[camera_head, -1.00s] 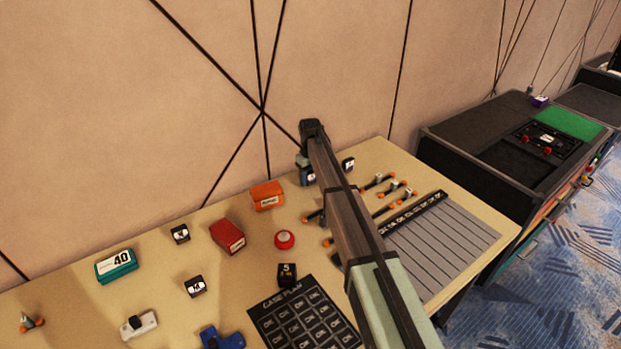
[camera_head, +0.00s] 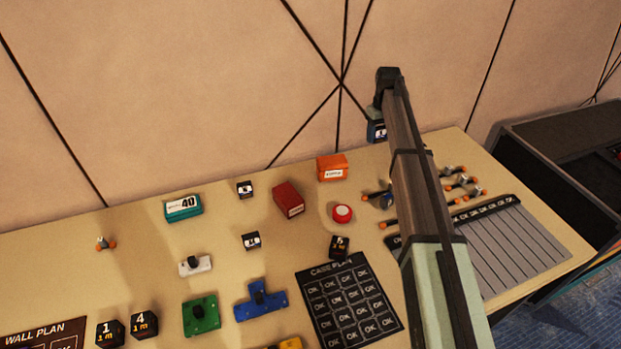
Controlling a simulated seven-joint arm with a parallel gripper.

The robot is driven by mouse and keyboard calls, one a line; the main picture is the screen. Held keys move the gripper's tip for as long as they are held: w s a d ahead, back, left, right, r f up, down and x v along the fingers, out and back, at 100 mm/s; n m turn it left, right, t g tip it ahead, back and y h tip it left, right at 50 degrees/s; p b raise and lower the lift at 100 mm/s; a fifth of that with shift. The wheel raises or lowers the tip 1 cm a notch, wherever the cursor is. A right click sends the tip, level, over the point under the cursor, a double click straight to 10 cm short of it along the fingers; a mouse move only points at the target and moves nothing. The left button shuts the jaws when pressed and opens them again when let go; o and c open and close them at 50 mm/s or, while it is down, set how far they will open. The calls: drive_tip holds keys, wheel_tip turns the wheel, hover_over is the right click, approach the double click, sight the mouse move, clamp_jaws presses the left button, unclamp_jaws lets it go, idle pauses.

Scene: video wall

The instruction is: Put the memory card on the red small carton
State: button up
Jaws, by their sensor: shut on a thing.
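My gripper (camera_head: 386,103) is at the upper end of my arm, in front of the wall at the table's back edge. It is shut on a small dark blue-teal piece with a white mark, apparently the memory card (camera_head: 377,131), which hangs below it. The fingers are mostly hidden by my arm. The red small carton (camera_head: 287,197) lies on the table to the left of and below the gripper in the picture, with a pale label on its front end. Its top is bare.
An orange carton (camera_head: 332,168) stands between the red carton and my gripper. A case plan mat (camera_head: 350,303) lies in front.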

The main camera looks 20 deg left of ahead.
drive_tip(key=s+a+r+n, duration=0.2)
drive_tip(key=s+a, duration=0.4)
drive_tip(key=a, duration=0.5)
wheel_tip(320, 180, up, 3)
drive_tip(key=m, duration=0.2)
hover_over(287, 193)
drive_tip(key=shift+f, duration=4.65)
drive_tip(key=shift+f, duration=0.15)
drive_tip(key=o, duration=1)
